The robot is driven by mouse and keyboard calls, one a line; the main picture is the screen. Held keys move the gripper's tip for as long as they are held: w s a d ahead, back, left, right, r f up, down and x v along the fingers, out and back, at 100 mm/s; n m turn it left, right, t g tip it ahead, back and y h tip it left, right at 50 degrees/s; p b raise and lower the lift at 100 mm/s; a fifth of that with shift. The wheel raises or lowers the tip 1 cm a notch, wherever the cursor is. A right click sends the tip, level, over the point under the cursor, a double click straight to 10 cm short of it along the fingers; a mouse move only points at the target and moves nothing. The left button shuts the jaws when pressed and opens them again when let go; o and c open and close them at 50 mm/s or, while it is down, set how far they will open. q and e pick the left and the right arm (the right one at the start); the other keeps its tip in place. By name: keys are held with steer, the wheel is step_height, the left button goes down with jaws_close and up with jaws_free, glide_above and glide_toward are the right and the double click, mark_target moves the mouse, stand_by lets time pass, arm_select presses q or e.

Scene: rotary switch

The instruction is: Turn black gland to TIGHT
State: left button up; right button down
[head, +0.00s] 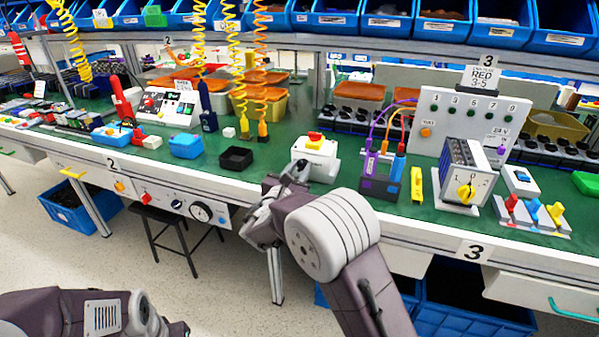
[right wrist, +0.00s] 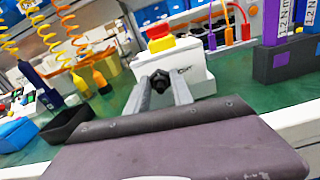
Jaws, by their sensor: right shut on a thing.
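The black gland (right wrist: 160,81) is a dark knob on the front of a white box (right wrist: 192,62) with a red and yellow button (right wrist: 160,37) on top. In the head view the white box (head: 318,158) stands near the front edge of the bench, and my gripper hides the gland. My right gripper (head: 293,172) is at the box's front. In the right wrist view its grey fingers (right wrist: 160,92) are on both sides of the gland, shut on it. Small lettering beside the gland is too blurred to read. My left arm shows at the lower left, its fingers out of frame.
A black tray (head: 236,158) and a blue box (head: 186,146) are left of the white box. A purple and grey block (head: 381,174) with cables, a yellow piece (head: 417,185) and a dial unit (head: 466,182) stand to the right. Coiled hoses hang behind.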

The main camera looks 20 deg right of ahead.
steer(key=m+b, duration=0.4)
steer(key=b, duration=0.2)
steer(key=m+b, duration=0.5)
steer(key=b, duration=0.1)
steer(key=f+m+b, duration=0.1)
steer(key=m+b, duration=0.4)
steer(key=b, duration=0.2)
steer(key=shift+s+d, duration=0.1)
steer(key=shift+r+m+b, duration=0.25)
steer(key=shift+m+b, duration=1.15)
steer(key=shift+b, duration=0.05)
steer(key=c, duration=1.1)
jaws_free()
steer(key=shift+s+r, duration=0.1)
